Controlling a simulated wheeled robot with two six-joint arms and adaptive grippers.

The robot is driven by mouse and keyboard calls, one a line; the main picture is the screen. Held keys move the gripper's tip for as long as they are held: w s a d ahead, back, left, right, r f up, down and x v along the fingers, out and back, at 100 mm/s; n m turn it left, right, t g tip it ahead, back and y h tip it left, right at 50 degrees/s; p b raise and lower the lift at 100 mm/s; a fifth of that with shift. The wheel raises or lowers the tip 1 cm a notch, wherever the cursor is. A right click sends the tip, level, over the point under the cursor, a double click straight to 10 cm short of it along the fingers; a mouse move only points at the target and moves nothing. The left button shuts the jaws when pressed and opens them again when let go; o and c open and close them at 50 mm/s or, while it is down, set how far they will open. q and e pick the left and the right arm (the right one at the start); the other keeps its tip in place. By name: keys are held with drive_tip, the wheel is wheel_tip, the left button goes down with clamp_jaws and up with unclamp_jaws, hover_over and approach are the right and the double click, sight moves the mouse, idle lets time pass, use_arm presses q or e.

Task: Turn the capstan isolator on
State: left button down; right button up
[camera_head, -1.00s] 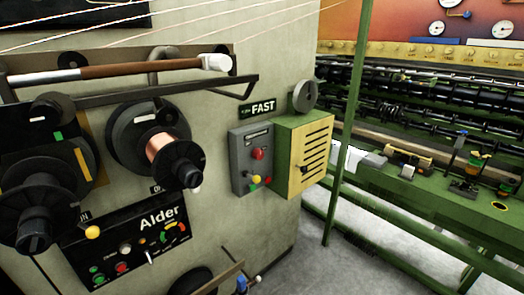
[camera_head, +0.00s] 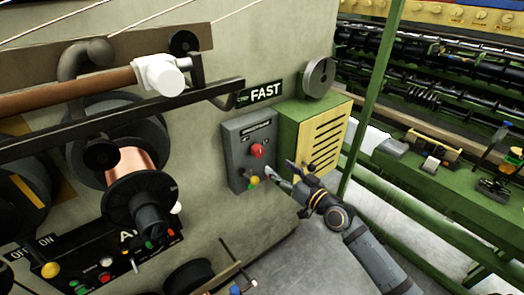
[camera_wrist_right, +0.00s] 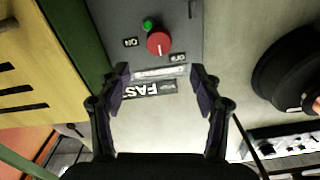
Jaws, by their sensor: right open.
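A grey control box (camera_head: 249,140) is fixed to the machine wall, with a nameplate too small to read. It carries a red knob (camera_head: 257,151), and a yellow button (camera_head: 254,181) shows lower down. In the right wrist view the box appears upside down, with the red knob (camera_wrist_right: 159,43) between ON and OFF labels and a small green part beside it. My right gripper (camera_head: 281,171) is at the box's lower right. Its fingers (camera_wrist_right: 161,80) are apart and empty, and the knob lies beyond them. My left gripper is out of view.
A yellow louvred green box (camera_head: 313,135) stands right beside the grey box, with a round grey wheel (camera_head: 318,76) above. A FAST sign (camera_head: 262,92) is above the grey box. A copper spool (camera_head: 132,168) and dark bar project at left. A green post (camera_head: 372,90) stands right.

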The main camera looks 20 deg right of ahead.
sight(260, 153)
drive_tip(key=x, duration=0.5)
drive_tip(key=shift+w+p, duration=0.25)
drive_tip(key=shift+p, duration=0.05)
drive_tip(key=x, duration=0.4)
drive_tip(key=shift+f+p, duration=0.1)
drive_tip(key=shift+p, duration=0.2)
drive_tip(key=shift+w+a, duration=0.15)
drive_tip(key=shift+w, duration=0.15)
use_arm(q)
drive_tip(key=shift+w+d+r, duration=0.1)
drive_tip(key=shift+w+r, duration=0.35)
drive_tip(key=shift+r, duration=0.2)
use_arm(e)
drive_tip(key=shift+f, duration=0.1)
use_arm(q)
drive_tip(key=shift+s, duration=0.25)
use_arm(e)
drive_tip(key=c, duration=1.1)
